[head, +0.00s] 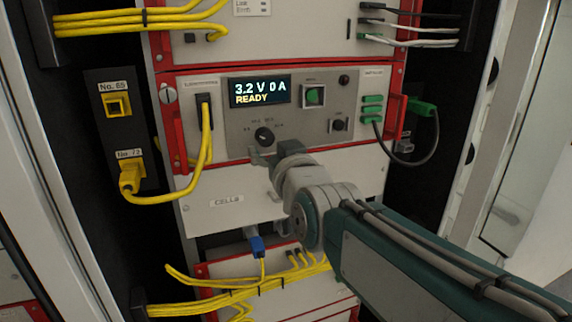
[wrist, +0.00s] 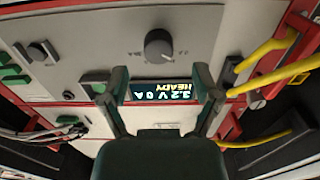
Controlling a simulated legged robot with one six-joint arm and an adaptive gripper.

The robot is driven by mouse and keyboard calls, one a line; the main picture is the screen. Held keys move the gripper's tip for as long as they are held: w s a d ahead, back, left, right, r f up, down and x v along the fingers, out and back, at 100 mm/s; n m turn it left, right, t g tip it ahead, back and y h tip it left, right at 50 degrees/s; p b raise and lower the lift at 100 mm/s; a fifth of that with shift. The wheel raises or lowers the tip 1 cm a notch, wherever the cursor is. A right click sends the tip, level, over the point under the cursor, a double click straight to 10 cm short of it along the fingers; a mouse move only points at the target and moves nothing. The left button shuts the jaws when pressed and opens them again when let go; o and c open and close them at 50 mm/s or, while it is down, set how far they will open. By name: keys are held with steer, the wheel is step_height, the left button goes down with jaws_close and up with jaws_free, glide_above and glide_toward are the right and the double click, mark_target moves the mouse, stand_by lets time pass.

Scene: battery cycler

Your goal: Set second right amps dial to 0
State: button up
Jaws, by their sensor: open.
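A black round amps dial (head: 264,136) sits on the grey front panel below the display, with small markings around it. It also shows in the wrist view (wrist: 159,46), beyond and above my fingertips. The display (head: 260,91) reads "3.2 V 0 A READY"; in the wrist view it appears upside down between my fingers (wrist: 160,90). My gripper (head: 262,154) is just below the dial in the head view.
A green switch (head: 314,95) and a smaller black knob (head: 338,124) are on the same panel. Yellow cables (head: 207,150) hang at its left, and a green plug (head: 421,107) with a dark cable is at its right. Red handles (head: 402,110) stick out at the sides.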

steer(key=v, duration=0.8)
steer(key=s+d+f+m+g+h, duration=0.1)
steer(key=s+d+f+g, duration=0.2)
steer(key=f, duration=0.4)
steer(key=s+d+f+m+g+h, duration=0.1)
steer(key=s+d+f+g+h, duration=0.1)
steer(key=s+d+f+g, duration=0.2)
steer(key=s+d+f+m+g+h, duration=0.1)
steer(key=s+d+f+g, duration=0.3)
steer(key=f, duration=0.6)
steer(key=s+h, duration=0.1)
steer(key=s, duration=0.1)
steer(key=shift+s+f+g, duration=0.25)
steer(key=shift+f+g, duration=0.15)
